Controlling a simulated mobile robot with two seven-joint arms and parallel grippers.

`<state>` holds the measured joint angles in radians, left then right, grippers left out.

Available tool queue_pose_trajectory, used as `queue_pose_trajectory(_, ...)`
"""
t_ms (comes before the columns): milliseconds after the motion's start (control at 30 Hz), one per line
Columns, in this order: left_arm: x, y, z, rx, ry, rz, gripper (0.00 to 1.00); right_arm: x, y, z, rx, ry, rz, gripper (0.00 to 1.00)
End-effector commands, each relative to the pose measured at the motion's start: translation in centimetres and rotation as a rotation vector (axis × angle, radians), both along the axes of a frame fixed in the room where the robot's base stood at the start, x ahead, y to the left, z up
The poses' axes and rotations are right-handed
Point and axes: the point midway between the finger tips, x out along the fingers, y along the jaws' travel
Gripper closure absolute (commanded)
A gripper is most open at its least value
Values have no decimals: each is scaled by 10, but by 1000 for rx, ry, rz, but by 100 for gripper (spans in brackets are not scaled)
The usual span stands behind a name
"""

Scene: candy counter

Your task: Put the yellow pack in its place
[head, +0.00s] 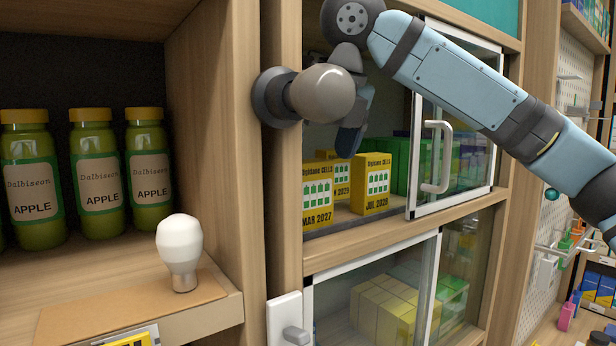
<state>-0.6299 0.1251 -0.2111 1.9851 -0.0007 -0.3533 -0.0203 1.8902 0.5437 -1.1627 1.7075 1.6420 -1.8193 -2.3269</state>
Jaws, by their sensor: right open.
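Several yellow packs printed with green cells and dates stand in the upper cabinet compartment. One marked MAR 2027 (317,200) is at the left, partly cut off by the wooden post. Another, with a date ending in 5 (343,178), stands behind and between them. I cannot tell which is the task's pack. My right gripper (354,128) is open, with dark blue fingers above the packs at the compartment opening. No pack shows between its fingers. My left gripper is not in view.
A framed glass door (413,160) with a white handle (437,157) covers the compartment's right side; green packs (401,165) stand behind it. Below is another glazed compartment with yellow boxes (384,305). Left shelf holds apple jars (149,175) and a white bulb (180,245).

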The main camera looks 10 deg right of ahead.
Motion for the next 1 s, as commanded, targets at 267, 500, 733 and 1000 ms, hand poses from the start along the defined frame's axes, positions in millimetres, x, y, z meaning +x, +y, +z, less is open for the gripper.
queue_pose_trajectory(267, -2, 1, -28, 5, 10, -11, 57, -62, -26, -8, -2, 1, 1, 7)
queue_pose_trajectory(500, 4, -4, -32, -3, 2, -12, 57, -92, -39, -5, -2, 2, 0, 7)
queue_pose_trajectory(733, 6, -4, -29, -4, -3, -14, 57, -99, -41, -4, -2, 3, 0, 7)
queue_pose_trajectory(1000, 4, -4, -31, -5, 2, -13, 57, -98, -41, -4, -2, 3, 0, 7)
